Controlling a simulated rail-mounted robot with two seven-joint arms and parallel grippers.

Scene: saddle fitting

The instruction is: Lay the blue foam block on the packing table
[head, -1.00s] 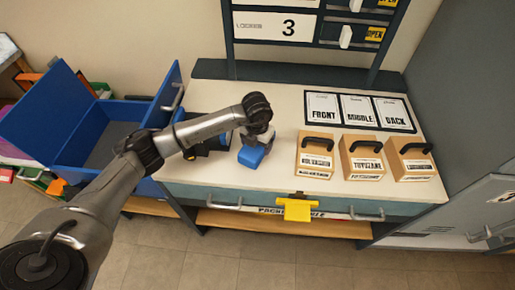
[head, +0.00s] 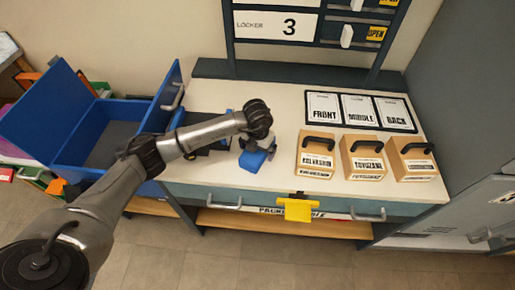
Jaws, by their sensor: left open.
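The blue foam block (head: 252,159) is at the left part of the packing table (head: 285,182), near its front edge. It appears to rest on the table top. My left gripper (head: 256,146) is right above the block, pointing down, with its jaws open. The fingertips are small and partly hidden by the wrist, so I cannot tell whether they still touch the block. My right gripper is not in the head view.
Three wooden boxes with black handles (head: 366,160) stand on the table's right half. Behind them lies a panel of FRONT, MIDDLE and BACK cards (head: 361,111). A blue open bin (head: 92,130) is at left. A yellow tag (head: 298,210) hangs at the front edge.

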